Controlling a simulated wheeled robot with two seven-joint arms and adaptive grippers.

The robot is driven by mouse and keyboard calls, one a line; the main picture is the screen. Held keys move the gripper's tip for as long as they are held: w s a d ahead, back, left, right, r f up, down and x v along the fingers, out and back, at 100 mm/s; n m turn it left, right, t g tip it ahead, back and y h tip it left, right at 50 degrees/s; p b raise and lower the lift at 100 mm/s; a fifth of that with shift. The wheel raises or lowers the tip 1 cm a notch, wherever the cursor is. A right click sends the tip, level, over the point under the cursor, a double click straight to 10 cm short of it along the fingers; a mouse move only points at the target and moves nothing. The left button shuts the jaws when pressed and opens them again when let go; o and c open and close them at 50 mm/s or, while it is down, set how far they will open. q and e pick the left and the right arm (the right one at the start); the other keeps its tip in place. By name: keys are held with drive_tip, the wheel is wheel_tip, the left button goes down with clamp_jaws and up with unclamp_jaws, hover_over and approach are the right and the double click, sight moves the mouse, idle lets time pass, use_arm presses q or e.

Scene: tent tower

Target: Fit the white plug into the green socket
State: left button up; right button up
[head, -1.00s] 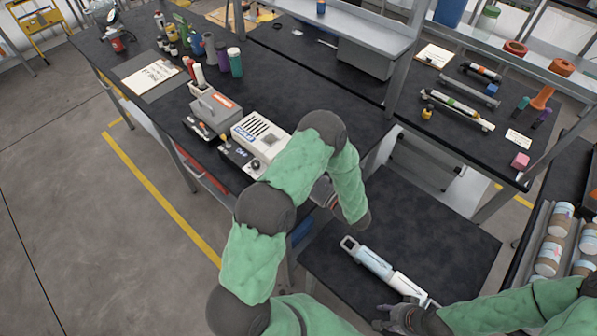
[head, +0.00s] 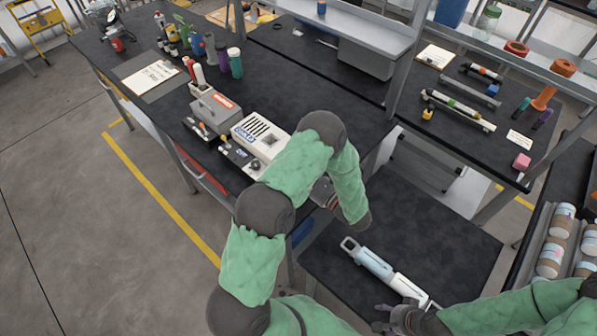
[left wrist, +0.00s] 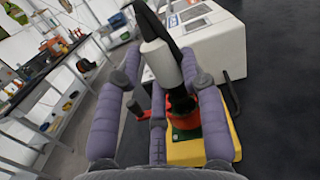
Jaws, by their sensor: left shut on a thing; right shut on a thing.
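The white plug (left wrist: 160,62), with black cable or casing above it, stands tilted between the fingers of my left gripper (left wrist: 160,82) in the left wrist view, and the gripper is shut on it. Just below the plug are a dark collar and an orange-red ring. Under these is the green socket (left wrist: 184,135), partly covered, on a yellow base. I cannot tell whether the plug touches the socket. In the head view my left gripper (head: 326,193) is mostly hidden by its forearm. My right gripper (head: 398,314) is shut on a white and pale-blue bar (head: 375,264).
A white slotted box (head: 262,135) and a grey caddy (head: 215,107) stand on the black bench near my left arm. A lower black table (head: 430,235) lies beneath the bar and is largely clear. A metal shelf post (head: 408,60) rises behind it.

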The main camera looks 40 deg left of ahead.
sight(386, 319)
use_arm(q)
drive_tip(key=shift+f+b, duration=0.5)
drive_tip(key=shift+f, duration=0.15)
use_arm(e)
drive_tip(key=shift+s+f, duration=0.3)
drive_tip(key=shift+f, duration=0.35)
use_arm(q)
drive_tip(key=shift+f+b, duration=0.4)
drive_tip(key=shift+f, duration=0.05)
use_arm(e)
drive_tip(key=shift+w+a+f, duration=0.1)
drive_tip(key=shift+f, duration=0.25)
use_arm(q)
drive_tip(key=shift+r, duration=0.2)
use_arm(e)
drive_tip(key=shift+r, duration=0.1)
use_arm(q)
drive_tip(key=shift+r+p, duration=0.4)
drive_tip(key=shift+r, duration=0.15)
use_arm(e)
drive_tip(key=shift+w+r, duration=0.15)
drive_tip(key=shift+r, duration=0.15)
use_arm(q)
drive_tip(key=shift+b, duration=0.4)
use_arm(e)
drive_tip(key=shift+f, duration=0.45)
